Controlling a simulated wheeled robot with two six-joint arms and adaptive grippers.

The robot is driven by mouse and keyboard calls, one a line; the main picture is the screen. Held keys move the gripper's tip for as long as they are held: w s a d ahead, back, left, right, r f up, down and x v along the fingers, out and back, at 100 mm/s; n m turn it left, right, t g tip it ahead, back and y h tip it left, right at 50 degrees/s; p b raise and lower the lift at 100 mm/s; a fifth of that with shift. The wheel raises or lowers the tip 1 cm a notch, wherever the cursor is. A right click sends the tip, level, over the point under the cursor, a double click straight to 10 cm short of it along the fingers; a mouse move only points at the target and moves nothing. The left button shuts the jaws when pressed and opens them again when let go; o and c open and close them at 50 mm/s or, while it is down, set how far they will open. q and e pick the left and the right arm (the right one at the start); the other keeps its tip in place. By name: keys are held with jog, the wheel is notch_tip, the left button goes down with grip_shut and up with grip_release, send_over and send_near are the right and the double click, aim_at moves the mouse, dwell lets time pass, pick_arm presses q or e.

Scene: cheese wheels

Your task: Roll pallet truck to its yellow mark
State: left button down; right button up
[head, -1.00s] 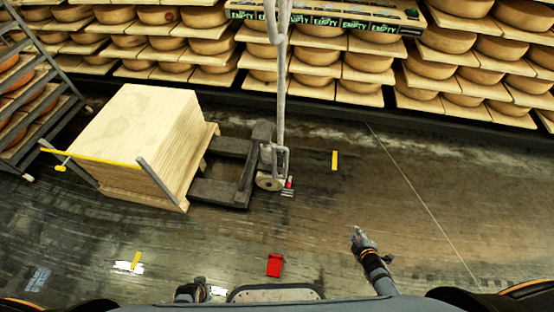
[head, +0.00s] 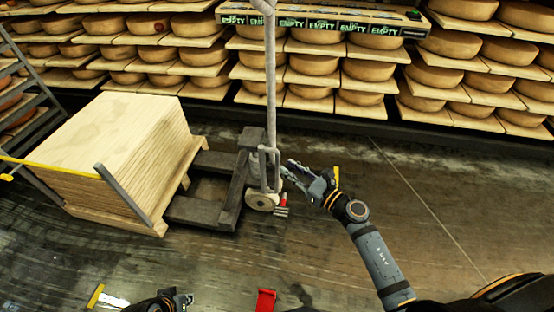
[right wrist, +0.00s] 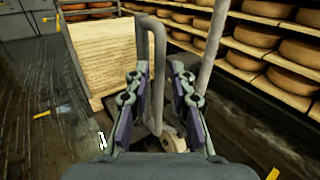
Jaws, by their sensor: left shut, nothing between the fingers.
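The dark pallet truck (head: 236,196) stands left of centre in the head view, its pale handle (head: 270,80) upright. A wooden pallet with stacked boards (head: 110,150) sits at its fork side. My right gripper (head: 288,172) is open just right of the handle's lower part. In the right wrist view the looped handle bar (right wrist: 158,75) shows beyond and between the spread fingers; I cannot tell whether they touch. One yellow mark (head: 336,174) lies behind my right gripper, partly hidden; another yellow mark (head: 95,296) lies at lower left. My left gripper (head: 188,299) is shut and empty at the bottom edge.
A slanted rack (head: 30,95) stands at left. A red object (head: 265,301) lies on the floor in front. The floor at right is clear.

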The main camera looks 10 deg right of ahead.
aim_at(279, 161)
jog(key=x, duration=0.6)
grip_shut()
jog(key=shift+f, duration=0.1)
